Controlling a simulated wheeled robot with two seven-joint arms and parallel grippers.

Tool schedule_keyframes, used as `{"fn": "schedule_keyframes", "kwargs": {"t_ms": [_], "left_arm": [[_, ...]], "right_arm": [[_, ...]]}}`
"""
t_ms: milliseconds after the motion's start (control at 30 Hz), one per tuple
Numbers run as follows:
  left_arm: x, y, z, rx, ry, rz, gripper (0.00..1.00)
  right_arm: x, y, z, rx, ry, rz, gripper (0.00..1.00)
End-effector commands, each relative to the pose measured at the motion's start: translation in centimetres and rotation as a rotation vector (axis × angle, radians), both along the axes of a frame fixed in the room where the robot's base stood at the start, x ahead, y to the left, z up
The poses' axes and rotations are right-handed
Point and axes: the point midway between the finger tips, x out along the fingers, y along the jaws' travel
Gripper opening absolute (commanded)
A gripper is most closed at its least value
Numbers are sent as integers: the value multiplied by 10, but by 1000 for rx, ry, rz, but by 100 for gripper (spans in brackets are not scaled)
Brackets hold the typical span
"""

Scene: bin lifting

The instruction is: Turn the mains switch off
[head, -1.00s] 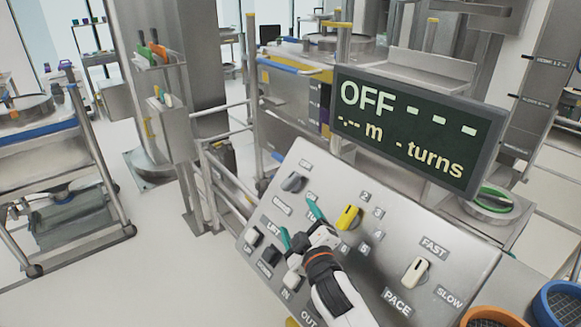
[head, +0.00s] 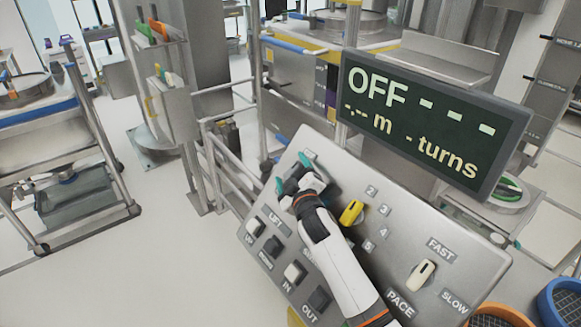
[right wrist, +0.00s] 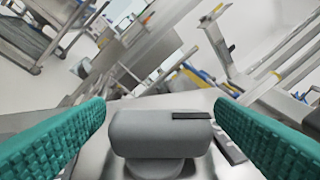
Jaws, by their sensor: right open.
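The mains switch, a grey rotary knob (right wrist: 160,134) with a dark mark on its top face, sits between the teal fingers in the right wrist view. In the head view it is hidden behind my right gripper (head: 294,170), at the upper left of the sloped control panel (head: 385,262). My right gripper is open, with one finger on each side of the knob; whether the fingers touch it I cannot tell. The display (head: 430,125) above the panel reads OFF, with dashes for metres and turns. My left gripper is not in view.
A yellow selector (head: 351,212) and a cream pace knob (head: 421,274) stand on the panel, right of my arm. Lift and in/out buttons (head: 294,272) lie at its lower left. A metal rail (head: 228,165) stands behind the panel. Orange and blue baskets (head: 565,302) are at the lower right.

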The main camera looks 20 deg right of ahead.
Motion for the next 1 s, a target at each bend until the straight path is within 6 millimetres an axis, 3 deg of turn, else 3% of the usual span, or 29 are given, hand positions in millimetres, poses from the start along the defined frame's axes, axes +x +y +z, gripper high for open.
{"fn": "schedule_keyframes", "kwargs": {"t_ms": [100, 467, 733, 867, 1000], "left_arm": [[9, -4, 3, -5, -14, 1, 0], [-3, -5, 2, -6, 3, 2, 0], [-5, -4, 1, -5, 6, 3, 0], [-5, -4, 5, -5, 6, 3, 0], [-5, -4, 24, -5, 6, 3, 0]], "right_arm": [[9, 0, 1, 1, -1, 1, 78], [13, 0, 0, 1, 0, 1, 78], [13, 0, 0, 1, 0, 1, 36], [13, 0, 2, -1, 3, 4, 34], [14, 1, 7, -13, 28, 30, 34]]}}
